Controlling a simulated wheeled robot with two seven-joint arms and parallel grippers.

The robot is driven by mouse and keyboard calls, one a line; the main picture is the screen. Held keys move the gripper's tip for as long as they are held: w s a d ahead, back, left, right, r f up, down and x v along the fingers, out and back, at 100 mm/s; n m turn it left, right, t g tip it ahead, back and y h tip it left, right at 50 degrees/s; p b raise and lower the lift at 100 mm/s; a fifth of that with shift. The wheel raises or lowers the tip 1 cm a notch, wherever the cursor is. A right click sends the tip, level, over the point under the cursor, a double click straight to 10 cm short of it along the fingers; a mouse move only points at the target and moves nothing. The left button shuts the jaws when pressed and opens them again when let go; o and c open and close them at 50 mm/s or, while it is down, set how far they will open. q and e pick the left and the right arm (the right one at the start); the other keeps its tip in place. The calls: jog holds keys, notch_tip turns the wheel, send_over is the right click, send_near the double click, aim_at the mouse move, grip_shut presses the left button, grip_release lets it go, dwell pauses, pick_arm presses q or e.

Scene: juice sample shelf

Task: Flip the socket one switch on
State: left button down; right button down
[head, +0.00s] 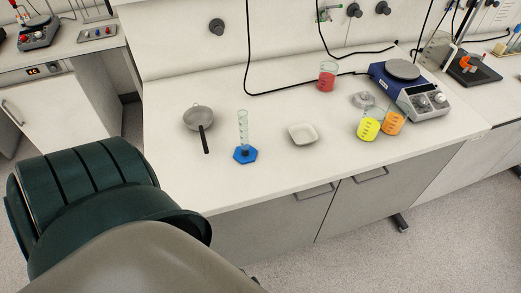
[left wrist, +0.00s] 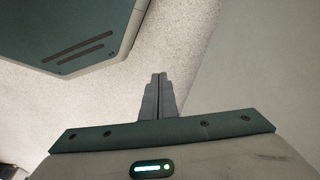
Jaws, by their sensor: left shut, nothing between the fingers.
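No socket switch can be made out clearly. A pale panel with small marks (head: 490,4) is cut off at the top right edge. Black cables hang down the wall onto the bench. My left gripper (left wrist: 158,78) shows in the left wrist view, its two fingers together and empty, above speckled floor beside a pale surface. Neither gripper shows in the head view; my arm fills its lower left.
The white bench (head: 270,185) holds a strainer (head: 198,118), a measuring cylinder (head: 243,135), a white dish (head: 302,133), red (head: 327,80), yellow (head: 368,128) and orange (head: 392,123) beakers, and a blue hotplate stirrer (head: 410,90). The bench's front left is clear.

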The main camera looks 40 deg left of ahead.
pick_arm(q)
jog(key=s+a+f+g+b, duration=0.1)
jog(key=s+a+f+b, duration=0.2)
jog(key=s+f, duration=1.1)
jog(key=s, duration=0.3)
jog(key=shift+g, duration=0.4)
jog(key=shift+s, duration=0.2)
